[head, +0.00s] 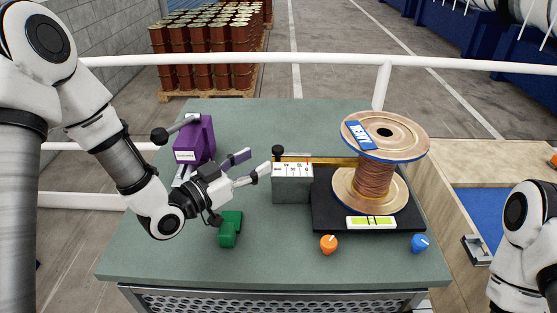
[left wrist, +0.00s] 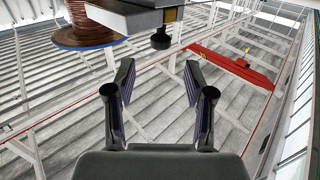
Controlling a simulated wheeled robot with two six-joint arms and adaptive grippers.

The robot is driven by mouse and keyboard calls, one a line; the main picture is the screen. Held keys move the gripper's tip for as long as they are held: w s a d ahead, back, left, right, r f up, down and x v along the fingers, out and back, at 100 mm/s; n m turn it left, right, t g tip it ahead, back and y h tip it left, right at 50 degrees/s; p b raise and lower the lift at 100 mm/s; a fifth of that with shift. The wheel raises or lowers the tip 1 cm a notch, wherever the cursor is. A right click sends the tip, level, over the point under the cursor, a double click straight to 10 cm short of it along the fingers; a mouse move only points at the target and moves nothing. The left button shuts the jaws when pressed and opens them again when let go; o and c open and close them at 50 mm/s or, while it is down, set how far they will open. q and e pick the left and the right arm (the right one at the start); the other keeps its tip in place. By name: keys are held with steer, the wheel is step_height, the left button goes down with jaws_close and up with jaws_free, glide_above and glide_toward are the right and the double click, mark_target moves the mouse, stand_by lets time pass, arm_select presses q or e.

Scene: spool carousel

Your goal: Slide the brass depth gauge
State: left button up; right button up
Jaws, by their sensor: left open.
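The brass depth gauge (head: 322,160) is a thin brass bar behind a grey block with a white scale plate (head: 292,170), pointing toward the spool. A black knob (head: 278,150) stands at its left end. The left wrist view shows the brass strip (left wrist: 170,15) and the knob (left wrist: 161,40) near the top, ahead of the fingers. My left gripper (head: 258,161) is open and empty, just left of the block and knob. It appears apart from the knob, though the exact gap is hard to tell. The fingers also show in the left wrist view (left wrist: 160,80). My right gripper is out of view.
A wooden spool of copper wire (head: 375,180) stands on a black base (head: 328,215) with a green level display. Orange (head: 328,244) and blue (head: 419,242) knobs sit in front. A purple device (head: 196,140) and a green block (head: 230,230) are near my left arm.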

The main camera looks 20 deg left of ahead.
mark_target(273, 150)
arm_select(q)
steer(key=p+x, duration=0.2)
steer(key=x, duration=0.5)
steer(key=shift+w+d+p, duration=0.15)
steer(key=shift+d+p, duration=0.05)
steer(key=shift+p, duration=0.1)
steer(key=shift+w+f, duration=0.15)
steer(key=shift+w, duration=0.25)
steer(key=shift+s, duration=0.15)
steer(key=shift+c, duration=1.1)
jaws_close()
steer(key=shift+a, duration=0.1)
